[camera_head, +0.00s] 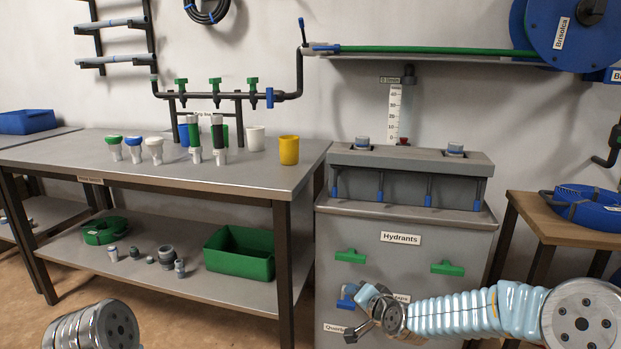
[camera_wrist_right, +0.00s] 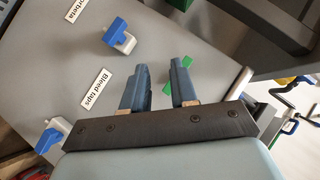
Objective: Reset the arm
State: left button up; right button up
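My right arm (camera_head: 470,312) comes in from the lower right of the head view and reaches left across the front of the grey hydrant cabinet (camera_head: 335,235). My right gripper (camera_head: 364,312) is at its end, in front of the cabinet's lower face. In the right wrist view the gripper (camera_wrist_right: 160,74) has its two fingers apart with nothing held between them. Blue-and-white taps (camera_wrist_right: 119,36) on the cabinet face lie beyond and left of the fingers. Part of my left arm (camera_head: 92,328) shows at the bottom left; its gripper is not visible.
Green handles (camera_head: 351,256) sit on the cabinet front near my right gripper. The workbench (camera_head: 228,178) on the left holds small valves and cups, including a yellow cup (camera_head: 289,150). A wooden side table (camera_head: 560,232) with a blue hose coil (camera_head: 590,208) stands right, behind my right arm.

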jog(key=s+f+n+g+p, duration=0.1)
jog(key=s+f+g, duration=0.2)
jog(key=s+f, duration=0.65)
jog(key=s+f+n+g, duration=0.25)
jog(key=s+f, duration=0.45)
jog(key=f, duration=0.5)
jog(key=s+f+g, duration=0.3)
jog(key=s, duration=0.6)
jog(key=s+f+n+g, duration=0.1)
jog(key=s+f+g, duration=0.2)
jog(key=s, duration=0.6)
jog(key=shift+f+p, duration=0.4)
jog(key=shift+f, duration=0.25)
